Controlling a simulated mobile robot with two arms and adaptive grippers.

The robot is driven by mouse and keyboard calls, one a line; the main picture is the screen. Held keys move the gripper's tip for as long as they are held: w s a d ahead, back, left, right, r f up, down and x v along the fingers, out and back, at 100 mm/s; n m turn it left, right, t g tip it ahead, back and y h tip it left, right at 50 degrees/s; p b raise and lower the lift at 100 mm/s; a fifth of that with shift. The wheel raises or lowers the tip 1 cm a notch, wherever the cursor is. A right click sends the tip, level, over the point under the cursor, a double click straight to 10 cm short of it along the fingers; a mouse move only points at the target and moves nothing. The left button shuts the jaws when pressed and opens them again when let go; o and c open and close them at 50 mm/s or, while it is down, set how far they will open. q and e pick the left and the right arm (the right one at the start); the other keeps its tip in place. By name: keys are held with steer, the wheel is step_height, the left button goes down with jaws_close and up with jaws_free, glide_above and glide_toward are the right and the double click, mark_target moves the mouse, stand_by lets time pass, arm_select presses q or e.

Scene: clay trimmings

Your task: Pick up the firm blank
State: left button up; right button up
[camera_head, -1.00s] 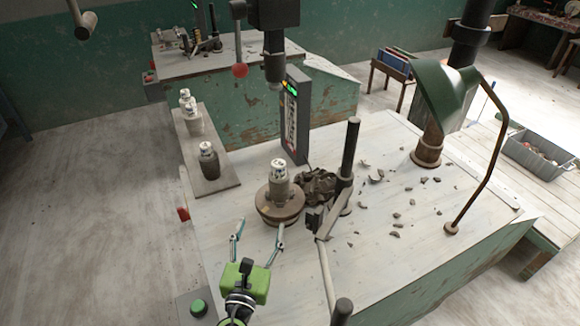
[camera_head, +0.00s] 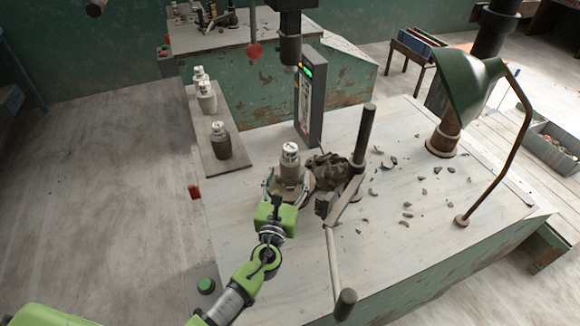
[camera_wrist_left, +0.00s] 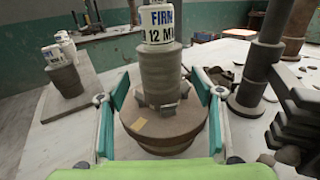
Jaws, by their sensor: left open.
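The firm blank (camera_head: 291,170) is a grey-brown clay cylinder with a white cap marked "FIRM 12 MI"; it also shows in the left wrist view (camera_wrist_left: 160,75). It stands upright on a round brown wheel head (camera_wrist_left: 165,135). My left gripper (camera_head: 288,184) is open, its two fingers at either side of the blank just above the wheel head. In the left wrist view the fingers (camera_wrist_left: 160,88) show gaps to the clay on both sides. My right gripper is not in view.
Several capped blanks (camera_head: 221,141) stand on a board (camera_head: 238,166) at the left. A dark clay heap (camera_head: 328,170), a black post (camera_head: 364,135) with an arm and scattered trimmings (camera_head: 408,215) lie right of the wheel. A green lamp (camera_head: 462,90) stands farther right.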

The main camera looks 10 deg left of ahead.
mark_target(289, 178)
arm_select(q)
steer(key=w, duration=0.3)
steer(key=shift+w+f, duration=0.25)
steer(key=shift+f, duration=0.05)
steer(key=shift+w, duration=0.1)
steer(key=c, duration=1.5)
steer(key=shift+r, duration=0.2)
steer(key=shift+c, duration=1)
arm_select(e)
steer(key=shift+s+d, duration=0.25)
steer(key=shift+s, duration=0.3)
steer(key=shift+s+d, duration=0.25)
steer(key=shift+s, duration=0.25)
